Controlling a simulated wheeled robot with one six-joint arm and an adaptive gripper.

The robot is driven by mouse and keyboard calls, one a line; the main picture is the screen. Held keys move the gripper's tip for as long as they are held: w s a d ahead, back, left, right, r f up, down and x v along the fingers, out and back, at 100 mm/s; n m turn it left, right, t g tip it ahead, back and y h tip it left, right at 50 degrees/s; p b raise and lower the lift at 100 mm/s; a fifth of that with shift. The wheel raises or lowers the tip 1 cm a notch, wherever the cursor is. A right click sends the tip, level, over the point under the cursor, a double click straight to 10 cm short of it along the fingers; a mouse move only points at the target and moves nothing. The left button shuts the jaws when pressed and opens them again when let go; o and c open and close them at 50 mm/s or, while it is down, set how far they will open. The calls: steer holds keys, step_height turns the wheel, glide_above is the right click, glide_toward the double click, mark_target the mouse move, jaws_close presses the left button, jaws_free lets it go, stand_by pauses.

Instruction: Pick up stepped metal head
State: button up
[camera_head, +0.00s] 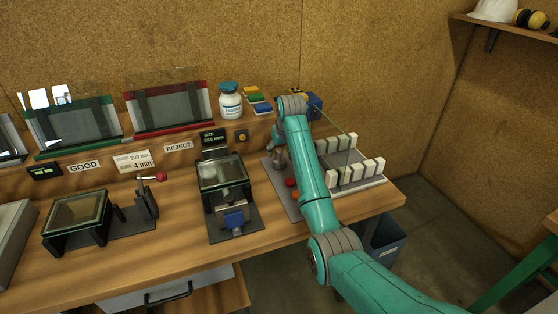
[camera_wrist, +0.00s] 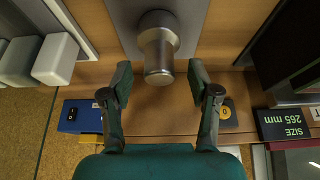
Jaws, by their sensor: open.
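The stepped metal head (camera_wrist: 158,50) is a grey, round piece with a wider collar and a narrower cylindrical end. In the wrist view it lies at the top middle, over a grey plate (camera_wrist: 190,12). A grey metal shape beside my arm, probably the same head (camera_head: 279,157), shows in the head view. My gripper (camera_wrist: 159,68) is open, with one finger on each side of the head's narrow end. A gap shows on both sides, and neither finger seems to touch it. In the head view my arm hides most of the gripper.
White blocks (camera_head: 373,168) stand in rows on a tray right of my arm. A blue box (camera_wrist: 80,116) and a yellow button unit (camera_wrist: 228,115) flank my fingers. A glass-topped fixture (camera_head: 222,172) stands to the left, with a size display (camera_head: 213,138) behind it.

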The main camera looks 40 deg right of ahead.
steer(key=shift+x, duration=0.8)
steer(key=shift+c, duration=0.3)
steer(key=shift+r, duration=0.1)
jaws_close()
